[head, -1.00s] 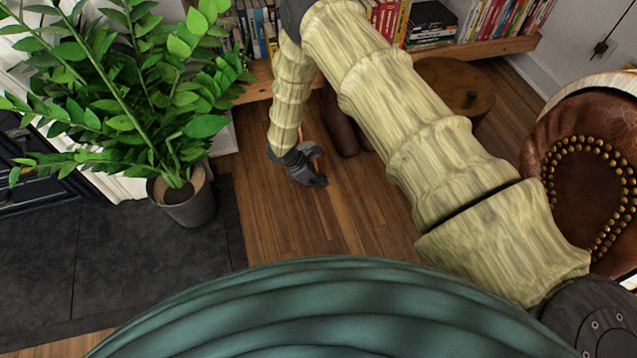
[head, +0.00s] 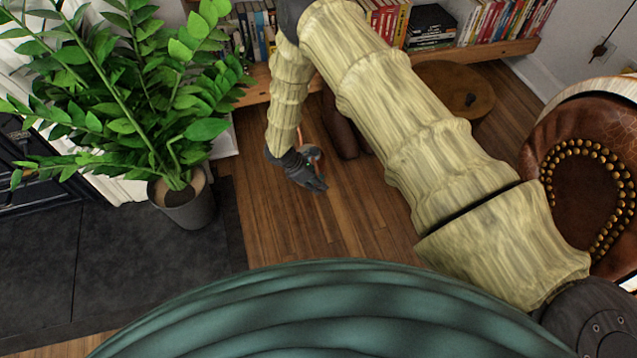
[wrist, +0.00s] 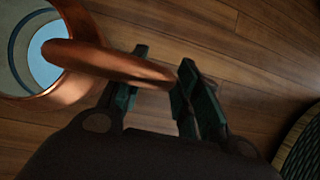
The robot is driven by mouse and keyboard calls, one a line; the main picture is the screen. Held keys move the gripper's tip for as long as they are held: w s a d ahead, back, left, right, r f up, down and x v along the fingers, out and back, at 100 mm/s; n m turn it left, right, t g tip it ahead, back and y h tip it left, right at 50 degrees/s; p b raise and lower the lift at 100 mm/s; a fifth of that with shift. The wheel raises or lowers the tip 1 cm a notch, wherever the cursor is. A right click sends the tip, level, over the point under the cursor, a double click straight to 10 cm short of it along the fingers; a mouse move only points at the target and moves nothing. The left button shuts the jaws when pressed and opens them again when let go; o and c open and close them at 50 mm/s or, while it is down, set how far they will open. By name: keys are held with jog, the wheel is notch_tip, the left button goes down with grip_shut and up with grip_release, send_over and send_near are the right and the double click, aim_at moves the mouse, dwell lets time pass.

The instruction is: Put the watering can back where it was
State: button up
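The watering can (wrist: 64,85) is copper with a pale bluish inside and shows at the upper left of the wrist view. Its copper handle (wrist: 112,62) runs across my left finger towards the right finger. My gripper (wrist: 163,58) has its two fingers apart, with wood floor showing between them. In the head view, my gripper (head: 314,183) is low near the floor, and only a small copper part of the can (head: 313,153) shows behind it. My gripper and arm hide most of the can there. I cannot tell whether the handle touches a finger.
A potted plant (head: 186,207) stands at left on dark slabs. A low wooden shelf (head: 475,52) with books runs along the back. A round wooden stool (head: 455,85) and a brown leather chair (head: 580,140) are at right. Wood floor (head: 350,225) is clear in front of my gripper.

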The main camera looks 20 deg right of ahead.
jog(key=s+p+v, duration=0.1)
jog(key=p+v, duration=0.2)
jog(key=v, duration=0.8)
jog(key=s+d+f+m+g+y, duration=0.1)
jog(key=s+d+f+m+y, duration=0.3)
jog(key=s, duration=0.8)
jog(key=s+a+f+m+g+y, duration=0.15)
jog(key=s+m, duration=0.35)
jog(key=s, duration=0.7)
jog(key=s+d+r+m+t, duration=0.1)
jog(key=s+d+r+m, duration=0.1)
jog(key=s+d+m, duration=0.2)
jog(key=s+d+r+m+t, duration=0.2)
jog(key=s+d+m, duration=0.3)
jog(key=s, duration=0.5)
jog(key=shift+d+r+m, duration=0.2)
jog(key=shift+r+m, duration=0.2)
jog(key=shift+r, duration=0.2)
jog(key=shift+r+y, duration=0.15)
jog(key=shift+y, duration=0.1)
notch_tip(320, 180, up, 34)
jog(key=p, duration=3.4)
